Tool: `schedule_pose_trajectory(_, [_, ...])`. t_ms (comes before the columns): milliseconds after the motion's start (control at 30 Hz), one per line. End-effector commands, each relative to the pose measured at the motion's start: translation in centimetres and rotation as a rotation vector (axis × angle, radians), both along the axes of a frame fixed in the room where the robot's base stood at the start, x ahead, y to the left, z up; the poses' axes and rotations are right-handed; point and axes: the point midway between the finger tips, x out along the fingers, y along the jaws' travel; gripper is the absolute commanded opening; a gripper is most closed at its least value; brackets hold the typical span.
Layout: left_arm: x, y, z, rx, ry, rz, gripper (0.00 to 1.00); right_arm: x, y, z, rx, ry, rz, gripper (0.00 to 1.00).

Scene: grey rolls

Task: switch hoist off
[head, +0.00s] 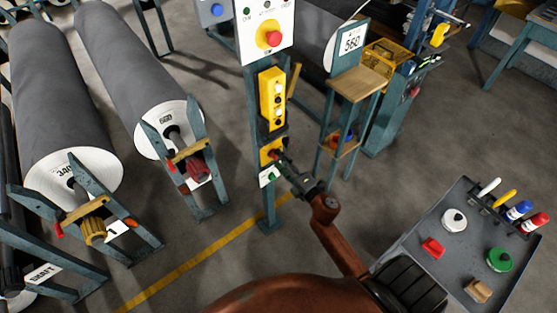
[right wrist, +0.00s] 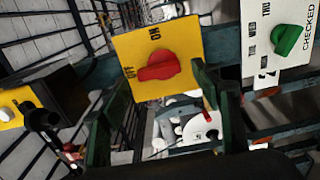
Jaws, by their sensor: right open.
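The hoist switch is a yellow plate (right wrist: 128,50) with a red rotary handle (right wrist: 160,66), marked ON at the top and OFF at the left in the right wrist view. The handle lies roughly sideways, its narrower end towards OFF. In the head view the plate (head: 265,153) is low on the teal post, partly hidden by my right gripper (head: 283,160). My right gripper is open in the right wrist view (right wrist: 150,110), its dark green fingers either side of the handle below it. I cannot tell whether they touch it. My left gripper is out of view.
A white plate with a green knob (right wrist: 291,39) sits beside the switch. Above it on the post (head: 257,190) are a yellow button box (head: 272,98) and a red stop button (head: 268,39). Grey rolls (head: 65,80) stand left; a grey tool tray (head: 405,243) stands right.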

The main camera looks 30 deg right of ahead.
Motion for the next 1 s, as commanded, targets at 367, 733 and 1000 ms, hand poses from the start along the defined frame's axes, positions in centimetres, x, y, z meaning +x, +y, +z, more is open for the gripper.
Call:
schedule_pose_trajectory(367, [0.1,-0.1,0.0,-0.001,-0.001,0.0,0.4,-7.6,-0.6,-0.1,0.001,0.003,-0.002,0.58])
schedule_pose_trajectory(733, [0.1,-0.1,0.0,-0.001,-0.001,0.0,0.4,-10.9,-0.9,0.0,-0.001,0.001,-0.001,0.58])
schedule_pose_trajectory(1000, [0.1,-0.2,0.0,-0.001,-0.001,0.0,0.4,-11.0,-0.9,0.0,-0.001,0.001,-0.001,0.58])
